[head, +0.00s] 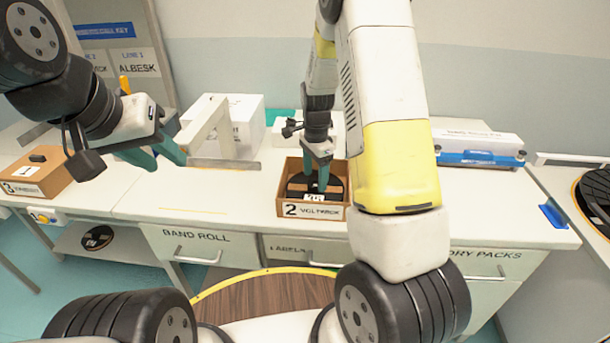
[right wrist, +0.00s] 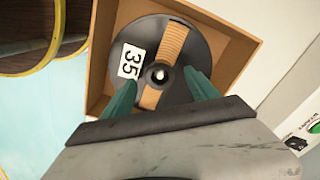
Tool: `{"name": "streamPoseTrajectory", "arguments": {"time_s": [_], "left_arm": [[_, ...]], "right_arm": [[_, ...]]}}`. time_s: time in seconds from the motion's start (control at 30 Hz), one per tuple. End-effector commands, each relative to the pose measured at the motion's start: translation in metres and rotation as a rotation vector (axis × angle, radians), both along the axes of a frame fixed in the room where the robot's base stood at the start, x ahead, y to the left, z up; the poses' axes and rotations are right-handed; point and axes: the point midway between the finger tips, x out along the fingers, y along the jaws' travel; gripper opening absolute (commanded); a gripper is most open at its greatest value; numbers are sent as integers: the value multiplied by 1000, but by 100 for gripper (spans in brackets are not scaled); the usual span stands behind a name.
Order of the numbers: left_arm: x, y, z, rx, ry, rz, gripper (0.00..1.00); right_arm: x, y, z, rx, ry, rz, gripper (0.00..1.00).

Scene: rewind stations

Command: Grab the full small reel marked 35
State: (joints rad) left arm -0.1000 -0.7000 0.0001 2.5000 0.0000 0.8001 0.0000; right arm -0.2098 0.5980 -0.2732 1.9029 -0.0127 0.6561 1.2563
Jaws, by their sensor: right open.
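A black reel (right wrist: 150,45) with a white label reading 35 lies flat in a brown open box (right wrist: 97,50). Tan windings show through its openings, and a pale hub post stands at its centre. In the head view the reel (head: 335,187) is partly hidden by my right gripper (head: 318,178), and its box (head: 283,190) has a front label reading 2. My right gripper (right wrist: 159,76) is open, pointing down, with one teal finger on each side of the hub. Whether the fingers touch it cannot be told. My left gripper (head: 165,155) is open and empty above the left of the bench.
Another brown box (head: 50,165), labelled 3, stands at the far left. A white carton (head: 245,110) and a metal bracket (head: 215,125) stand behind. A blue and white device (head: 480,155) is at the back right. Black reels show on the lower shelf (head: 98,238) and right bench (head: 597,190).

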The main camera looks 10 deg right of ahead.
Motion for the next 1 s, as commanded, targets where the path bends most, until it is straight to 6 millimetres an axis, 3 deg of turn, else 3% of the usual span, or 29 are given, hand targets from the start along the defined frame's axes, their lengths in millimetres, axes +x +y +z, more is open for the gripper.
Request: {"name": "streamPoseTrajectory", "arguments": {"time_s": [0.13, 0.4, 0.77, 1.0], "left_arm": [[0, 0, 0, 0, 0, 0, 36], [0, 0, 0, 0, 0, 0, 36], [0, 0, 0, 0, 0, 0, 36], [0, 0, 0, 0, 0, 0, 36]], "right_arm": [[0, 0, -17, 0, 1, 1, 68], [0, 0, -20, 0, -1, 1, 68], [0, 0, -20, 0, -1, 2, 0], [1, 0, -19, 1, -3, 2, 0]]}}
